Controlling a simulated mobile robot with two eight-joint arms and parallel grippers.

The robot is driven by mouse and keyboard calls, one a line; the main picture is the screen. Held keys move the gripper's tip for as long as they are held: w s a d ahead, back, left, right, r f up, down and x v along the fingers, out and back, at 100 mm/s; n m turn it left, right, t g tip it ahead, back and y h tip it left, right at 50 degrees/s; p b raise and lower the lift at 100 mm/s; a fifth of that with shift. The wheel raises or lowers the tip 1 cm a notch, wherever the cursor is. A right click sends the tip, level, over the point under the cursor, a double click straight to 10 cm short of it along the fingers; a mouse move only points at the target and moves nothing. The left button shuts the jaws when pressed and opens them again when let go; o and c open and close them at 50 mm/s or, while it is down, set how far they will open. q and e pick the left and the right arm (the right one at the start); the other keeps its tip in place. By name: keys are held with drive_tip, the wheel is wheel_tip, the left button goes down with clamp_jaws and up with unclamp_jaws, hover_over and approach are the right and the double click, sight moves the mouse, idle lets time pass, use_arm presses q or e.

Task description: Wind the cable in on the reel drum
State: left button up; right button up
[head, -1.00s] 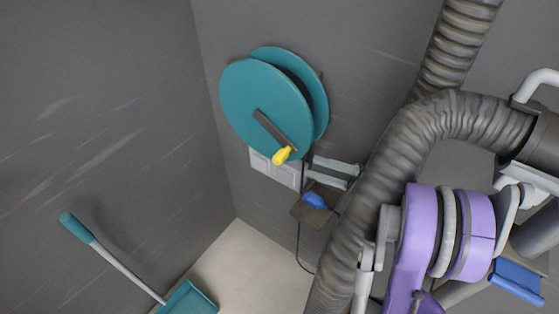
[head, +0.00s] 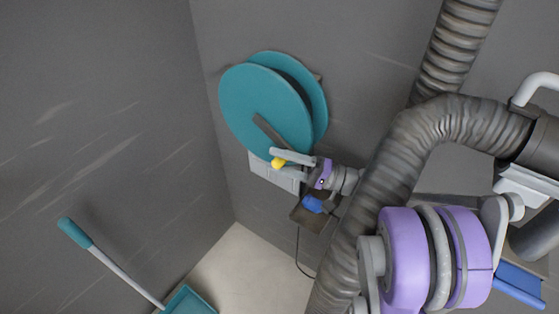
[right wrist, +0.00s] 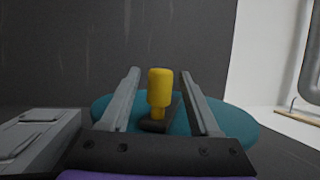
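The teal reel drum (head: 258,105) is mounted on the grey wall, with a dark crank arm (head: 268,130) across its front disc. The yellow crank knob (head: 278,162) sits at the crank's lower end. My right gripper (head: 275,159) reaches in from the right around the knob. In the right wrist view the yellow knob (right wrist: 160,88) stands between my two open fingers, with a gap on each side. A thin dark cable (head: 298,250) hangs below the reel toward the floor; its upper part is hidden. My left gripper is not in view.
A white wall plate (head: 262,168) lies behind the knob. A small brown shelf (head: 309,219) with a blue item (head: 313,204) is just below my right gripper. A large ribbed hose (head: 425,135) crosses the right side. A teal dustpan (head: 188,301) lies at lower left.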

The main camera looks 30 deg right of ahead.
clamp_jaws()
idle(1.2)
